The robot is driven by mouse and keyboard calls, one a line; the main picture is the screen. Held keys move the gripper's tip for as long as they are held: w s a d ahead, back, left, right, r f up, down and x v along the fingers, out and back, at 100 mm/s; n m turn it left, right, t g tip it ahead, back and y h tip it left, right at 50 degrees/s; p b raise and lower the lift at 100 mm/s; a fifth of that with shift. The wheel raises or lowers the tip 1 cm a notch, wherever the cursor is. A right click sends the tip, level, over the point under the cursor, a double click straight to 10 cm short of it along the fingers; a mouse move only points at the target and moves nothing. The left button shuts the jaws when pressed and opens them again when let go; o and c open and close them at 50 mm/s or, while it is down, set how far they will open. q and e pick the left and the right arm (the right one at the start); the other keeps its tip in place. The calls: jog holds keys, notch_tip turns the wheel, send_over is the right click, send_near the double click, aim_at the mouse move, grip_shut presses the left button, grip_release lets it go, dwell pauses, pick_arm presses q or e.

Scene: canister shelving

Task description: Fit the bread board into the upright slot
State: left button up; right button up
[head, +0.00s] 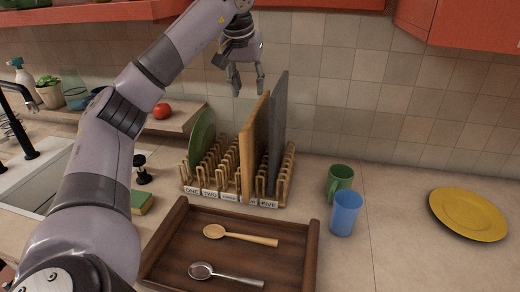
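The wooden bread board (254,149) stands upright in the slotted wooden rack (284,183) on the counter. Its front edge comes down around the fourth label, which it partly hides. A dark grey board (279,115) stands upright just right of it, toward the slot labelled FIVE. A green plate (202,134) stands in the rack's left part. My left gripper (249,91) is above the rack, by the bread board's top edge, with its fingers pointing down and spread. Nothing shows between them. I cannot tell whether a finger touches the board. My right gripper is not in view.
A dark wooden tray (167,244) with a wooden spoon (240,236) and a metal spoon (225,275) lies in front. A green mug (340,180) and blue cup (344,213) stand right of the rack, a yellow plate (468,212) farther right. Red cabinets (470,25) hang above.

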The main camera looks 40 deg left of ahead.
aim_at(252, 112)
pick_arm(q)
jog(key=p+x, duration=0.1)
jog(key=x, duration=0.9)
jog(key=shift+w+f+p, duration=0.1)
jog(key=shift+f+p, duration=0.25)
jog(key=shift+f, duration=0.25)
jog(key=p+x, duration=0.1)
jog(key=x, duration=0.1)
jog(key=p+x, duration=0.1)
jog(key=x, duration=0.1)
jog(key=shift+w+d+f, duration=0.1)
jog(key=shift+w+f, duration=0.2)
jog(key=shift+w, duration=0.15)
jog(key=shift+f, duration=0.25)
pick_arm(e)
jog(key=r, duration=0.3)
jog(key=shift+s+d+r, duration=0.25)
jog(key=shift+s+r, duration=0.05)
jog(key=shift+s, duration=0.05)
pick_arm(q)
jog(key=shift+c, duration=0.4)
grip_shut()
jog(key=shift+r, duration=0.15)
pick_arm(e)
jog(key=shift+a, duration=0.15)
